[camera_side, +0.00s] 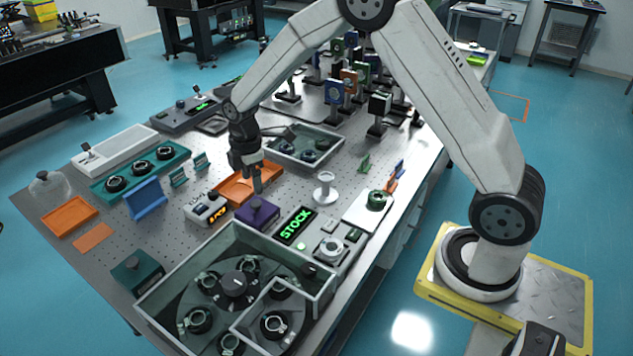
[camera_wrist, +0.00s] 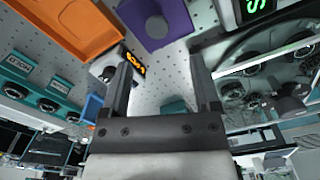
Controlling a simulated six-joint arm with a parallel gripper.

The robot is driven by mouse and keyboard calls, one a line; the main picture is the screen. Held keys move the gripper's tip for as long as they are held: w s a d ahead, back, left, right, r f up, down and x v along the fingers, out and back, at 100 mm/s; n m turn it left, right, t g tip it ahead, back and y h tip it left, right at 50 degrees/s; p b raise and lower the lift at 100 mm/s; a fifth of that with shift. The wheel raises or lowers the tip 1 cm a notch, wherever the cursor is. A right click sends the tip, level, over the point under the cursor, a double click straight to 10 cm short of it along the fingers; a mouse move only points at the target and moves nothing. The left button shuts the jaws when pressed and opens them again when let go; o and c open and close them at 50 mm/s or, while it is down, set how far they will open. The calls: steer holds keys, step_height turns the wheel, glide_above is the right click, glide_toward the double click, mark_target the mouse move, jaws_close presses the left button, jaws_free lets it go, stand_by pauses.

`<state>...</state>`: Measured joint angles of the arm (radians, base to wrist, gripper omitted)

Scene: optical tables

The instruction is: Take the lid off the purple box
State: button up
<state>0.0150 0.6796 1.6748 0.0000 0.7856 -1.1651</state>
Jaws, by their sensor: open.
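The purple box (camera_side: 258,216) sits on the perforated table top, with a dark knob on top of its lid. In the wrist view the purple box (camera_wrist: 178,22) shows at the top, with its round grey knob (camera_wrist: 157,27) beyond my fingertips. The lid appears to be on the box; its seam is too small to make out. My gripper (camera_side: 257,186) points down just above and behind the box in the side view. In the wrist view my gripper (camera_wrist: 160,66) has its two fingers apart, with nothing between them but the table surface.
An orange tray (camera_side: 226,188) lies just behind the box. A large walled tray (camera_side: 171,290) with round mounts stands in front.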

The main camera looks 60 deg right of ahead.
mark_target(256, 203)
steer(key=shift+w+d+f, duration=0.1)
steer(key=shift+f, duration=1.85)
steer(key=shift+d+f, duration=0.1)
steer(key=shift+f, duration=1.85)
jaws_close()
